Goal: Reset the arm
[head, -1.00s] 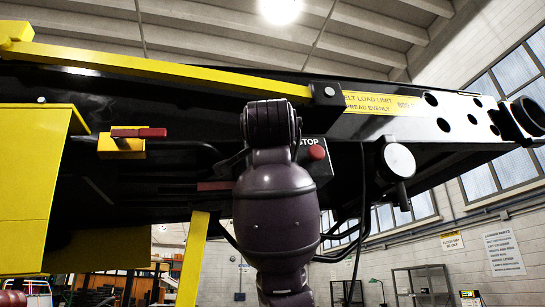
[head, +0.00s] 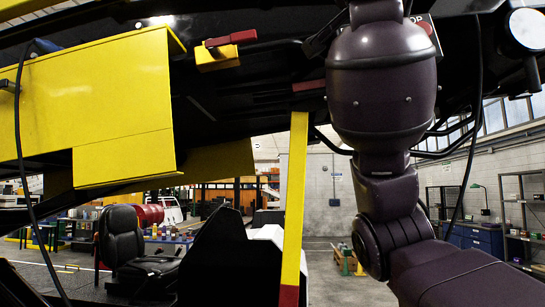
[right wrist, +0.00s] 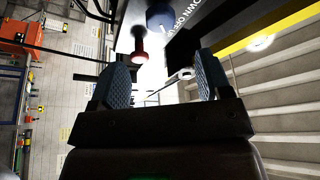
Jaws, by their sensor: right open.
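My right arm rises through the right half of the head view, in front of the belt loader's black frame (head: 270,75). Its gripper is outside the head view. In the right wrist view my right gripper (right wrist: 160,85) is open, its two blue-grey ribbed pads apart with nothing between them. A red knob (right wrist: 139,50) shows beyond the pads, beside the loader's dark underside. My left gripper is not in view.
A yellow box (head: 100,100) and a red lever on a yellow block (head: 218,52) are on the loader at left. A yellow post (head: 295,190) stands beside my arm. A black seat (head: 135,245) is at lower left. Shelves (head: 520,210) stand at the far right.

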